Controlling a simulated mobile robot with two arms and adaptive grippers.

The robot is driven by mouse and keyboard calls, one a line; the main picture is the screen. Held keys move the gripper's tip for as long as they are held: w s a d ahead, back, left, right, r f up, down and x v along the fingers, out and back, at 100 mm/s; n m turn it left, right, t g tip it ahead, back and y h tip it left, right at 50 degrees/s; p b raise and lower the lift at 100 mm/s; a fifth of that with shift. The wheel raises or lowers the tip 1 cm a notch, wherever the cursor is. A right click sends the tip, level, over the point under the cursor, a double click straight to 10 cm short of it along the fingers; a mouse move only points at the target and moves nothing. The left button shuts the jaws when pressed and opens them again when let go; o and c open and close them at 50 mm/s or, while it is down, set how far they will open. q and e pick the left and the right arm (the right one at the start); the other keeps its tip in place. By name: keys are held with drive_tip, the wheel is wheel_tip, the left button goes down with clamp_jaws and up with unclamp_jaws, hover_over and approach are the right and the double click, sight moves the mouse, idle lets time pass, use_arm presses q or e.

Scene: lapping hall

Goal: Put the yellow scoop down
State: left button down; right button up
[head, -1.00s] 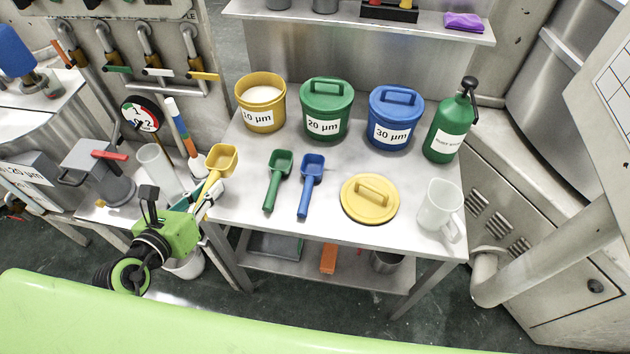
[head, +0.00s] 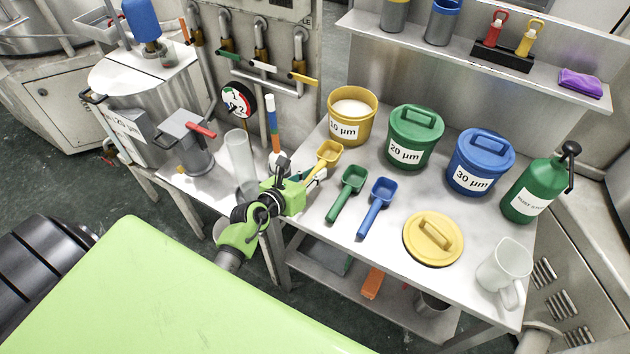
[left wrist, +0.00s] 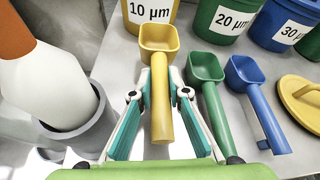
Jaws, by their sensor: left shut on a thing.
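The yellow scoop (head: 329,153) is at the left end of the steel table, in front of the yellow 10 µm tub (head: 351,118). My left gripper (head: 312,178) is shut on its handle. In the left wrist view, the two fingers (left wrist: 159,92) stand on either side of the yellow handle (left wrist: 162,112), and the bowl (left wrist: 158,38) points away, open side up. I cannot tell whether the scoop touches the table. The green scoop (head: 347,192) and blue scoop (head: 376,206) lie to its right. My right gripper is not in view.
The green tub (head: 414,138), blue tub (head: 479,162) and green pump bottle (head: 533,190) line the back. The yellow lid (head: 433,239) and white jug (head: 505,268) are at the right. A clear cylinder (head: 240,157) stands left of the gripper.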

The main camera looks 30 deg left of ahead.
sight(315, 188)
use_arm(q)
drive_tip(key=shift+w+f+b, duration=0.2)
drive_tip(key=shift+f+b, duration=0.1)
drive_tip(key=shift+f, duration=1.5)
drive_tip(key=shift+f, duration=0.15)
drive_tip(key=c, duration=2.2)
unclamp_jaws()
drive_tip(key=shift+r, duration=0.2)
drive_tip(key=v, duration=1.2)
drive_tip(key=shift+f, duration=0.1)
